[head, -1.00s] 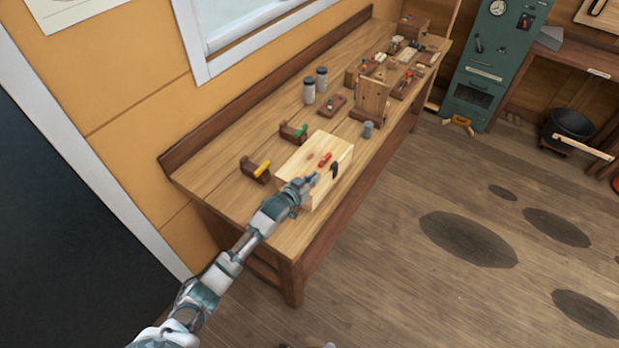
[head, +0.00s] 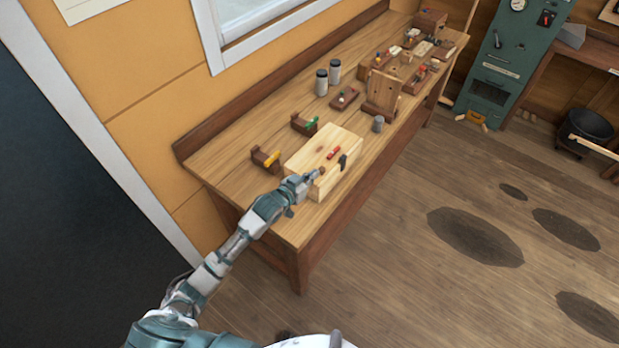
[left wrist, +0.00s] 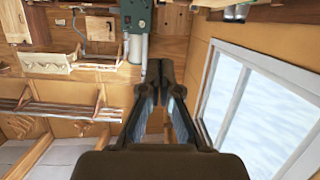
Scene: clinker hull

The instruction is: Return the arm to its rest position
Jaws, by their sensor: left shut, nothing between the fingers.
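My left arm reaches in from the lower left in the head view. Its gripper (head: 315,175) is at the near front of a pale wooden block (head: 318,150) on the workbench; whether they touch cannot be told. In the left wrist view the gripper's fingertips (left wrist: 165,72) meet, with nothing held between them. On the block lie a small red piece (head: 333,153) and a black piece (head: 343,161). My right gripper is not in view.
The workbench (head: 225,160) runs along the wall to the back right. Brown holders with a yellow handle (head: 272,159) and a green handle (head: 311,122), two jars (head: 328,80) and a grey cup (head: 378,124) stand on it. Open floor (head: 400,240) lies to the right.

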